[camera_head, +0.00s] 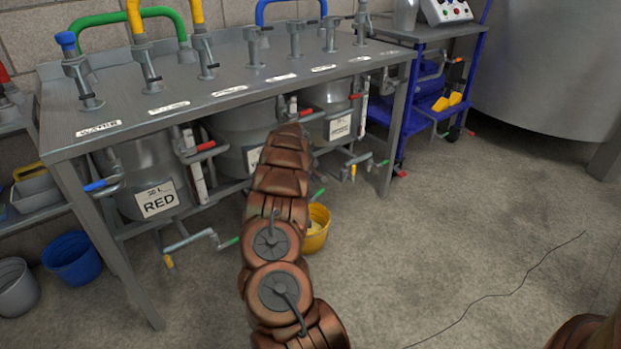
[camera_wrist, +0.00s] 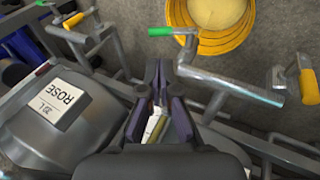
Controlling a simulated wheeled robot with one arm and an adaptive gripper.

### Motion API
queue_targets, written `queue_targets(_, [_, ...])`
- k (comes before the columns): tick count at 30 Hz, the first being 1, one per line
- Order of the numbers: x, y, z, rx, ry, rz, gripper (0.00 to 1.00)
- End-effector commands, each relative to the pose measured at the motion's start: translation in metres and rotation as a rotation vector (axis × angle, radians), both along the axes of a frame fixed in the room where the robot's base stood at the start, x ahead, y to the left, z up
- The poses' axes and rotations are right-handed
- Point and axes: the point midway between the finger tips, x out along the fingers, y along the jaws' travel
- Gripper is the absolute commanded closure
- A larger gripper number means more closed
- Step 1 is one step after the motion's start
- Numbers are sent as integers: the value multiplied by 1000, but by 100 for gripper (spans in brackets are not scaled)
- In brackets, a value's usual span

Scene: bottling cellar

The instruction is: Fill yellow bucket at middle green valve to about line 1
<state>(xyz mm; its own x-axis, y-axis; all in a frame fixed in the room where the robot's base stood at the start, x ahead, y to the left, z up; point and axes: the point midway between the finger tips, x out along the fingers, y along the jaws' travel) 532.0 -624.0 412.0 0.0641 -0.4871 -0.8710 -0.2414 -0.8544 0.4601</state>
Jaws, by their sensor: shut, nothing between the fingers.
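The yellow bucket (camera_head: 316,230) stands on the floor in front of the tank table, partly hidden behind my arm. It also shows at the top of the wrist view (camera_wrist: 240,42), cut off by the frame; its inside looks pale, and I cannot tell its level. The middle green valve handle (camera_head: 318,195) shows just above it in the head view.
The ROSE tank (camera_wrist: 50,120) is left in the wrist view. The RED tank (camera_head: 140,180) is left under the table (camera_head: 235,85), with another green handle (camera_head: 229,242). A blue bucket (camera_head: 72,258) and a grey one (camera_head: 16,287) stand far left. The floor at right is mostly clear.

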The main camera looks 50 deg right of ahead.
Motion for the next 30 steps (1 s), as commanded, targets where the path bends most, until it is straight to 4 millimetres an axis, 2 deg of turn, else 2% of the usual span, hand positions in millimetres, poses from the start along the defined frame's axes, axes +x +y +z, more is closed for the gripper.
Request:
queue_targets(6, [1,-12,-27,0,2,0,100])
queue_targets(18, [6,-33,-64,-2,0,3,100])
queue_targets(25, [7,-42,-83,1,3,3,100])
queue_targets(30, [8,-47,-87,-3,-1,4,100])
